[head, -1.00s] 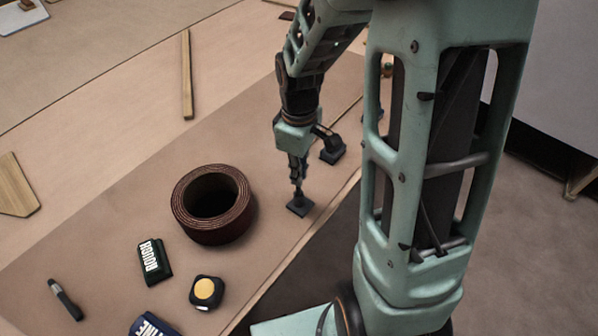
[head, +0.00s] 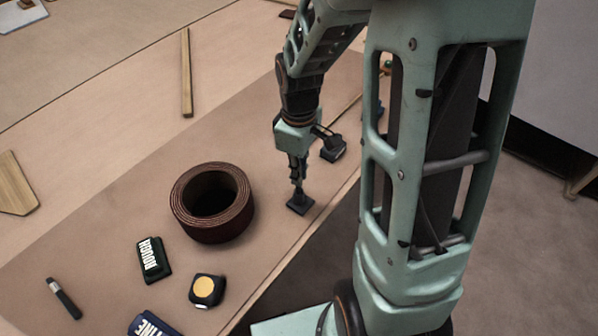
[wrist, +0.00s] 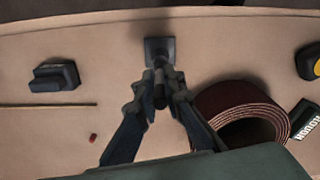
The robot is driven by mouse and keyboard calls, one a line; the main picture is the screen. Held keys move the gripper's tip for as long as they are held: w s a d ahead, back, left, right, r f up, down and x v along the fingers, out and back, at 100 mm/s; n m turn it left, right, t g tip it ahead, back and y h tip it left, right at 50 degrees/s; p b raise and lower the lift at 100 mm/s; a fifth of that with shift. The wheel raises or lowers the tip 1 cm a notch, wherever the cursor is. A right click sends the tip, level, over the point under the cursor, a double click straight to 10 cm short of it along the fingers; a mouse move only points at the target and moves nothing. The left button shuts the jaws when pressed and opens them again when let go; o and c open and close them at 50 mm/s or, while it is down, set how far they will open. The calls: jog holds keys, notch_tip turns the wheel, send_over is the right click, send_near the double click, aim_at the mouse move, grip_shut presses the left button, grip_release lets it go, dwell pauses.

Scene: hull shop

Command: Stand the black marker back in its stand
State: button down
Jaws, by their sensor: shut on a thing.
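My gripper (head: 298,172) points down and is shut on the black marker (wrist: 160,92), whose dark end shows between the fingers in the wrist view. The stand (head: 299,205) is a small dark piece with a square base, directly below my gripper on the brown bench covering. It also shows in the wrist view (wrist: 159,46). The marker is in line with the stand's middle and its lower end meets or overlaps the stand's socket. I cannot tell how deep it sits; the fingers hide most of it.
A dark red-brown roll (head: 212,203) stands left of the stand. A dark block with a grip (head: 333,149) lies beyond my gripper. Nearer are a "ROUGH" block (head: 153,259), a yellow-faced tape measure (head: 206,290) and a dark pen-like tool (head: 64,299). The bench edge is close right.

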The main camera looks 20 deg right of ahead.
jog(key=shift+f, duration=0.2)
dwell(0.4)
jog(key=c, duration=2)
grip_release()
jog(key=shift+o, duration=0.2)
notch_tip(320, 180, up, 12)
jog(key=shift+r, duration=0.1)
